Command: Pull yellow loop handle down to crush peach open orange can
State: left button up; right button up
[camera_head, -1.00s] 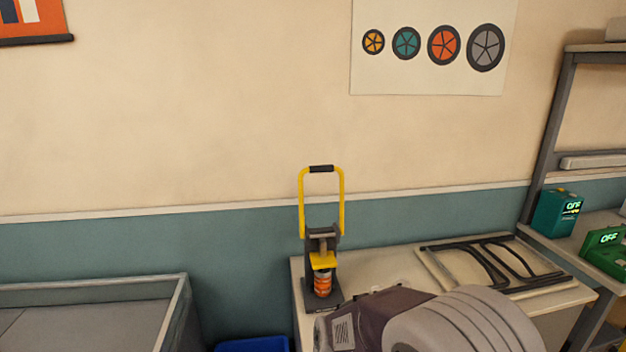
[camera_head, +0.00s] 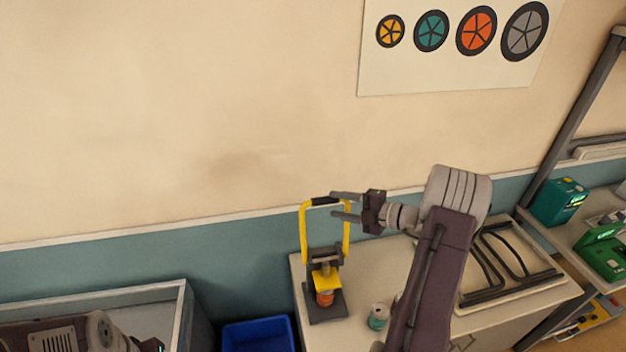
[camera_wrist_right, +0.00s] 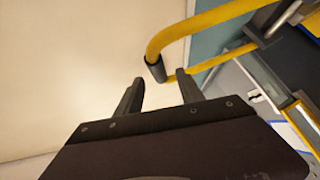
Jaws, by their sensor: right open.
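The yellow loop handle (camera_head: 347,235) stands upright above the dark can crusher (camera_head: 325,308) on the table. Its black grip (camera_head: 322,201) forms the top bar and also shows in the right wrist view (camera_wrist_right: 156,68). The orange can (camera_head: 325,299) sits upright in the crusher under the yellow press plate (camera_head: 326,281). My right gripper (camera_head: 336,204) comes in from the right, open and empty, its fingertips at the grip's right end. In the right wrist view the grip lies just beyond and between the two fingertips (camera_wrist_right: 160,90). Contact cannot be told. My left gripper is out of view.
A teal can (camera_head: 378,318) stands on the table right of the crusher. A blue bin (camera_head: 258,335) is on the floor left of the table. A black frame on a pale tray (camera_head: 508,262) lies at the table's right. A grey-walled bed (camera_head: 90,300) is at left.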

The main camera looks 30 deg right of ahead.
aim_at(314, 199)
jog(key=shift+s+d+r, duration=0.25)
jog(key=shift+s+d, duration=0.05)
jog(key=shift+a, duration=0.1)
jog(key=p+x, duration=0.3)
jog(key=x, duration=0.5)
jog(key=shift+w+a+f, duration=0.1)
jog(key=shift+w, duration=0.3)
jog(key=shift+w+a+f, duration=0.15)
jog(key=shift+w+a, duration=0.05)
jog(key=shift+c, duration=0.4)
grip_shut()
jog(key=shift+f, duration=0.1)
